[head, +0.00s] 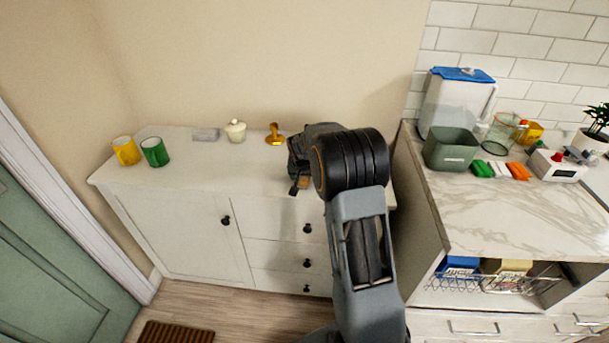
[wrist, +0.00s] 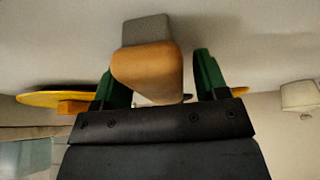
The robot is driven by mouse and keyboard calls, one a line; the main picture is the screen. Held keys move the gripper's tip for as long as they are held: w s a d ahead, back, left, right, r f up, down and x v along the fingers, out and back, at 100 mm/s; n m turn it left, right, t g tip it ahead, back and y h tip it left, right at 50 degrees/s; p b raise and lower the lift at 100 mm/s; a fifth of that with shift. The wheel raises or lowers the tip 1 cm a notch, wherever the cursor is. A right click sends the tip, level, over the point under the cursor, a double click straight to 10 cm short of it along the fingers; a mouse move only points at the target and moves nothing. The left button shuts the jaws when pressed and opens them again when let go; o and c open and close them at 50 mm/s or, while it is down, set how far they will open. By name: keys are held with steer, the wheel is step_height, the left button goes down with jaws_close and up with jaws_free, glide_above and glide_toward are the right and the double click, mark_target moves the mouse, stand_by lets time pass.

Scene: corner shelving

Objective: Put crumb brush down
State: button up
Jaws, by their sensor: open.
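The crumb brush (wrist: 146,68), with an orange-brown wooden body and a grey block-shaped part, is between the green-tipped fingers of my gripper (wrist: 160,76) in the wrist view. The fingers are open, with a clear gap on the right; contact on the left cannot be told. The grey part is against or close to the pale surface. In the head view my gripper (head: 297,187) is over the right part of the white cabinet top (head: 190,172). Only a small brown bit of the brush (head: 304,183) shows there; my arm hides the rest.
A yellow mug (head: 126,151), green mug (head: 155,152), grey block (head: 206,134), lidded white pot (head: 236,131) and gold stand-like object (head: 275,136) line the cabinet's back and left. Its front middle is clear. A marble counter (head: 510,222) with a green bin (head: 450,149) stands right.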

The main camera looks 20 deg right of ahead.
steer(key=shift+r, duration=0.4)
steer(key=v, duration=1.1)
steer(key=s+a+n+y, duration=0.1)
steer(key=s+a+n, duration=0.2)
steer(key=s, duration=1)
steer(key=s+a+n+g+y, duration=0.1)
steer(key=s+a+n, duration=0.1)
steer(key=s+a, duration=0.5)
steer(key=s, duration=0.5)
steer(key=shift+s+f+n, duration=0.2)
steer(key=shift+s+n, duration=0.2)
